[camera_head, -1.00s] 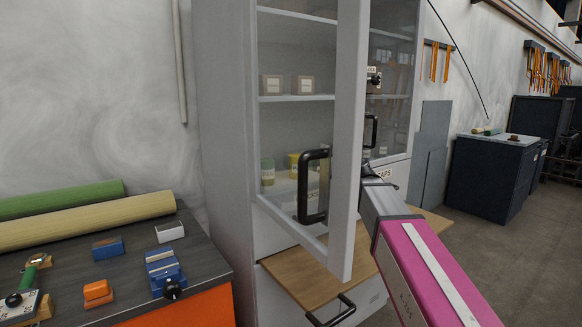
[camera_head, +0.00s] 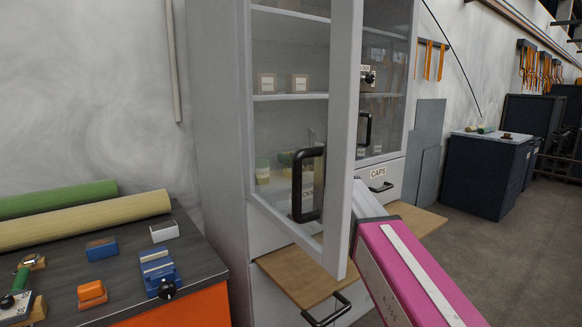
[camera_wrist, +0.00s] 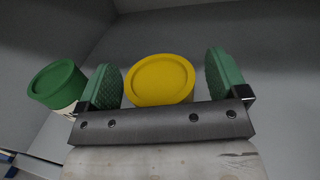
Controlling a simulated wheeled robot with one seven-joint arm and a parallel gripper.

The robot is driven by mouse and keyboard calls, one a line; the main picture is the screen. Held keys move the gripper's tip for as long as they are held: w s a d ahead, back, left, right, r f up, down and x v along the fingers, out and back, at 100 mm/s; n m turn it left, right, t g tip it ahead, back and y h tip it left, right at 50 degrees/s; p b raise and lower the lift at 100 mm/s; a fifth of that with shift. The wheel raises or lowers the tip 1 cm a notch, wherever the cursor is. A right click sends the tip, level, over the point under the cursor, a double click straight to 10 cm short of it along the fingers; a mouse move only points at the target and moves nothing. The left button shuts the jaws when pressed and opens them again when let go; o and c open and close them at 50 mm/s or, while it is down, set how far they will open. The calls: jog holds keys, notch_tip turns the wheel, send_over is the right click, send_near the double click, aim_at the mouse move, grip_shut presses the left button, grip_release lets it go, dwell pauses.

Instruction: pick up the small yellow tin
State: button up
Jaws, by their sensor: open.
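The small yellow tin (camera_wrist: 160,80) shows its round lid in the wrist view, between the two green-padded fingers of my open gripper (camera_wrist: 163,70). A gap shows on each side of it, wider on the right. A green-lidded tin (camera_wrist: 58,82) stands just left of the left finger. In the head view this green-lidded tin (camera_head: 262,171) is on the cabinet's lower shelf, behind the door glass. There my gripper and the yellow tin are largely hidden by the door frame and its black handle.
The open glass door (camera_head: 340,150) stands between the head camera and my arm's end. Small boxes (camera_head: 267,83) sit on the shelf above. A wooden pull-out board (camera_head: 300,280) juts out below. A workbench (camera_head: 60,250) with rolls and blocks is at left.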

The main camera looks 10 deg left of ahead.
jog(key=c, duration=1.2)
jog(key=shift+r, duration=0.1)
